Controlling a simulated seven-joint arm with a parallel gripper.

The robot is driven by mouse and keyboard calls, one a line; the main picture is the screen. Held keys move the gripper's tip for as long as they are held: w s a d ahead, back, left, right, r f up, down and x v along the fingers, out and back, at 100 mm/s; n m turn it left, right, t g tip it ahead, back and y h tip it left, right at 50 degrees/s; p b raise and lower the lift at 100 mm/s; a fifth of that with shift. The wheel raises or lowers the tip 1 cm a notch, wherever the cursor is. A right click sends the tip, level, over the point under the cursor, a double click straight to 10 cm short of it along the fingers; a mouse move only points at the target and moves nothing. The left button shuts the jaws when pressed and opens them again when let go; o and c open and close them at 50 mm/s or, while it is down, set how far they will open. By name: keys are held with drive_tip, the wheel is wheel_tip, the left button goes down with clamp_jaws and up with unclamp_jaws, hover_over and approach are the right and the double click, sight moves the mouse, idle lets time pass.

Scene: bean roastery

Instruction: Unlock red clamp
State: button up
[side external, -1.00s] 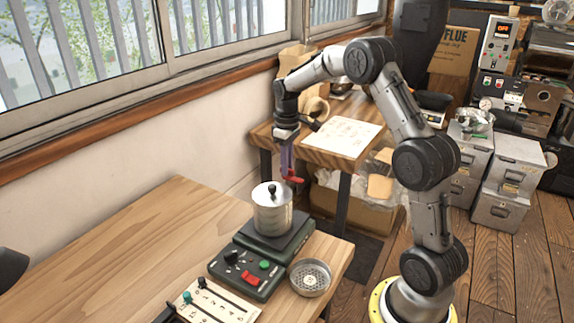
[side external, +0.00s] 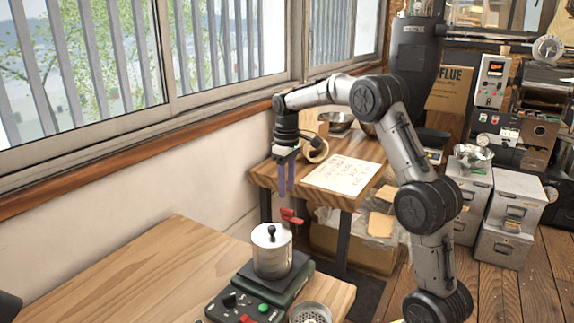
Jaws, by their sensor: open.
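The red clamp (side external: 291,216) is a small red lever piece just behind and to the right of the metal canister (side external: 272,252) near the table's far end. What it is fixed to and how its lock sits are too small to tell. My gripper (side external: 286,192) points down above the clamp, with its two purple fingers apart and nothing between them. The fingertips are a little above the clamp, with a visible gap. The canister stands upright with a dark knob on its lid.
The canister stands on a dark scale-like unit (side external: 296,290) with knobs and buttons. A round perforated dish (side external: 311,312) sits at its right. The wooden table (side external: 150,270) is clear on the left. A second table with a paper sheet (side external: 341,175) stands behind.

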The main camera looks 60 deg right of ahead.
wheel_tip(320, 180, up, 7)
idle(0.3)
drive_tip(key=s+a+r+n+t, duration=0.1)
drive_tip(key=s+a+r, duration=0.1)
drive_tip(key=a+r, duration=0.5)
drive_tip(key=s+a+r+n+t, duration=0.1)
drive_tip(key=s+a+r+t, duration=0.15)
drive_tip(key=s+a, duration=0.7)
drive_tip(key=s+a+f+m+t, duration=0.1)
drive_tip(key=s+a+f, duration=0.1)
drive_tip(key=s+f, duration=0.4)
drive_tip(key=s+a+f+m+t, duration=0.1)
drive_tip(key=s+a+f, duration=0.2)
drive_tip(key=s+f, duration=0.2)
drive_tip(key=s, duration=0.3)
drive_tip(key=shift+f, duration=0.4)
